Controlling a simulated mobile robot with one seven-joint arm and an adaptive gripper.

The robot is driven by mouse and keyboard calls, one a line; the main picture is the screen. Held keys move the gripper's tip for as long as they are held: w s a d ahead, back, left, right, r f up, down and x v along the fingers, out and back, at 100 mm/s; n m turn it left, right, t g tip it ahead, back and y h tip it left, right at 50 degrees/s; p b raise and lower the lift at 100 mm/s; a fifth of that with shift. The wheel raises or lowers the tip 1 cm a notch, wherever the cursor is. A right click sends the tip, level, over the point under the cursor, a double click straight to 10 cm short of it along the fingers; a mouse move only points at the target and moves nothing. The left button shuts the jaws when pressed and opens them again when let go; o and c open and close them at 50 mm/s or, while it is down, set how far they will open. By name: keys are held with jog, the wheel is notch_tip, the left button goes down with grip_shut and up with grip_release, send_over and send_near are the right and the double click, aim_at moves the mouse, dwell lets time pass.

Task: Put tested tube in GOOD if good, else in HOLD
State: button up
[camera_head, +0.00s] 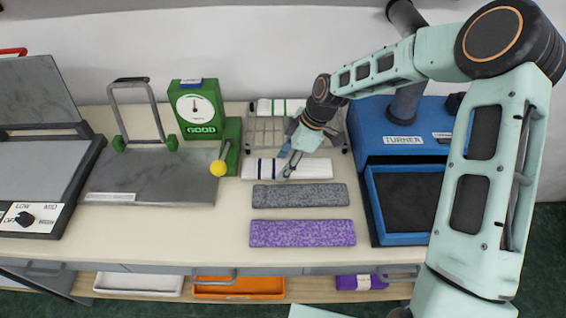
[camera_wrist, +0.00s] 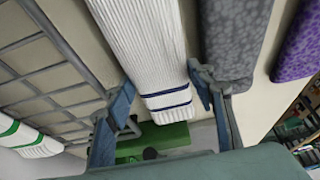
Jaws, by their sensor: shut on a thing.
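A white knitted tube with dark blue end stripes (camera_head: 305,169) lies in a row on the table, behind the grey tube. The green tester (camera_head: 198,110) has a dial and reads GOOD. No label reading HOLD can be made out.
A grey tube (camera_head: 300,195) and a purple tube (camera_head: 302,233) lie in front. A wire rack (camera_head: 265,133) holds a green-striped white tube (camera_head: 267,107). The blue TURNER box (camera_head: 378,160) stands right. A white bin (camera_head: 138,284) and an orange bin (camera_head: 238,288) sit below.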

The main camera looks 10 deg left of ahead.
jog(key=shift+f, duration=0.15)
jog(key=shift+f, duration=0.15)
jog(key=o, duration=0.7)
